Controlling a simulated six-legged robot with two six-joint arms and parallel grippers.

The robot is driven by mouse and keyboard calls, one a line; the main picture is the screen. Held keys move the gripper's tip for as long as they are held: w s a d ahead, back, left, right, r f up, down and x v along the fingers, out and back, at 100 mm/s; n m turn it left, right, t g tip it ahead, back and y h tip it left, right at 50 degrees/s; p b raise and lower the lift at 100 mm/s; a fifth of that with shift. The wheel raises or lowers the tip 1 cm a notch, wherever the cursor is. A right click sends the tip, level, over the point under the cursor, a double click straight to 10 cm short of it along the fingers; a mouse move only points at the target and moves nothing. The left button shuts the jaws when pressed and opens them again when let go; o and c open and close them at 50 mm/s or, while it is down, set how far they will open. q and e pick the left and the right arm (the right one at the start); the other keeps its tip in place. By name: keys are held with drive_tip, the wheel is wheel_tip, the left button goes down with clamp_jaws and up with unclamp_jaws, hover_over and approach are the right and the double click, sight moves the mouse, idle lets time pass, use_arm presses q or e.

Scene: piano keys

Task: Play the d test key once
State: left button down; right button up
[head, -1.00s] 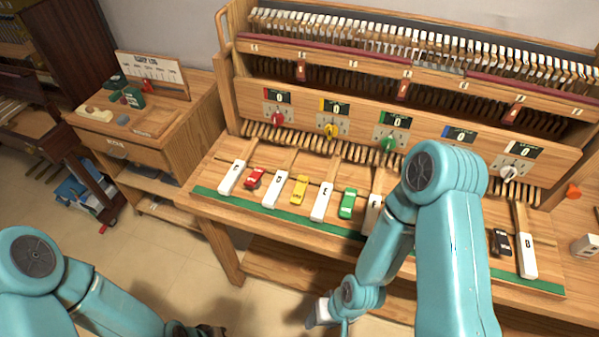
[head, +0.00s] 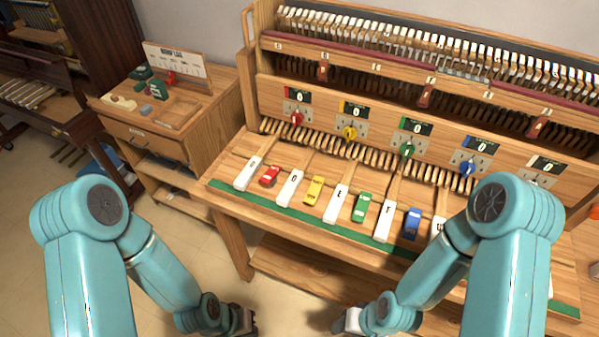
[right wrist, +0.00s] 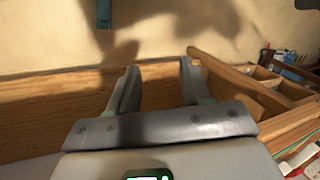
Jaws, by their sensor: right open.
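A row of white lettered keys lies on the sloped wooden bench. The second white key (head: 290,188) carries a letter that looks like D, though it is small. The first key (head: 248,172) is left of it and the third key (head: 337,203) is right of it. My right gripper (head: 345,322) is low in front of the bench, apart from the keys. In the right wrist view its two fingers (right wrist: 159,78) are spread with nothing between them. My left gripper (head: 243,322) is low in the head view, also apart from the keys; its jaws are too unclear to judge.
Red (head: 270,176), yellow (head: 314,190), green (head: 361,208) and blue (head: 412,223) pieces sit between the white keys. Counters reading 0 with coloured knobs line the upright panel (head: 380,118). A wooden cabinet (head: 170,125) stands left. A green strip (head: 300,216) edges the bench.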

idle(0.3)
clamp_jaws()
idle(1.6)
